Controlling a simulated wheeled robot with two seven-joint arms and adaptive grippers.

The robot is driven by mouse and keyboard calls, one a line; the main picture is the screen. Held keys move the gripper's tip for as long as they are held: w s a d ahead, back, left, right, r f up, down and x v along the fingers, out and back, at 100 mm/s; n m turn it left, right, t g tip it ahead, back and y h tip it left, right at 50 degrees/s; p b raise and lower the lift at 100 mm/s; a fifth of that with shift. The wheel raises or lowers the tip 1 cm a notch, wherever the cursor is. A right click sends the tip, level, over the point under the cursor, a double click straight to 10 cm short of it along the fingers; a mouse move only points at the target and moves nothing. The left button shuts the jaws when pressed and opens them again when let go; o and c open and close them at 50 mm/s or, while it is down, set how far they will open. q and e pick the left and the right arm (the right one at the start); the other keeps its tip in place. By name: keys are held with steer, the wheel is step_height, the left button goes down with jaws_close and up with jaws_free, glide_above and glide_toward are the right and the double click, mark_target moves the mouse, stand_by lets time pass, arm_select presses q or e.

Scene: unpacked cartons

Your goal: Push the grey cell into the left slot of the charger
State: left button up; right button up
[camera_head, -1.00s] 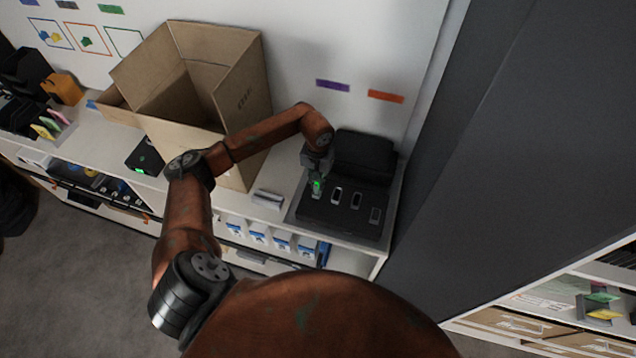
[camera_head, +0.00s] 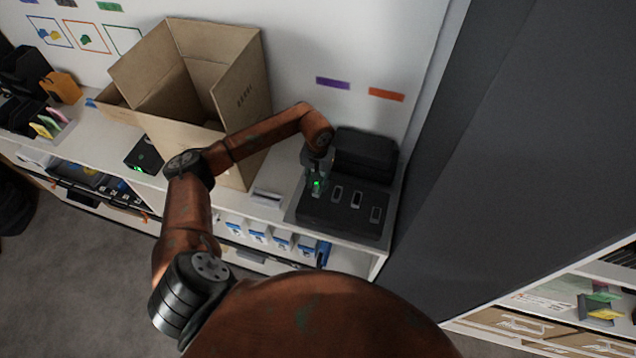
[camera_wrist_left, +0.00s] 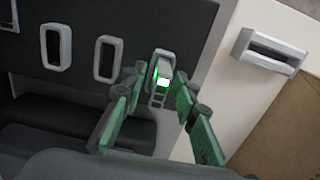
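The dark charger (camera_head: 343,219) stands at the right end of the counter, with its slots in a row. Its left slot (camera_wrist_left: 162,65) is between the fingers of my left gripper (camera_wrist_left: 158,78) in the wrist view. A small grey piece, seemingly the grey cell (camera_wrist_left: 158,97), shows at that slot with a bright green light beside it; how deep it sits I cannot tell. The green-padded fingers stand apart on both sides, with a gap to it. In the head view my left gripper (camera_head: 316,180) is over the left slot and hides much of it. My right gripper is not in view.
Two other slots (camera_wrist_left: 108,58) (camera_wrist_left: 55,46) look empty. A white holder (camera_head: 267,198) with an open slit lies left of the charger. A large open carton (camera_head: 243,100) stands behind my forearm. A dark grey panel (camera_head: 500,130) rises at the right.

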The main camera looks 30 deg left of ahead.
arm_select(q)
steer(key=shift+o, duration=0.2)
steer(key=shift+r, duration=0.1)
step_height(320, 180, up, 12)
stand_by(0.4)
stand_by(2.0)
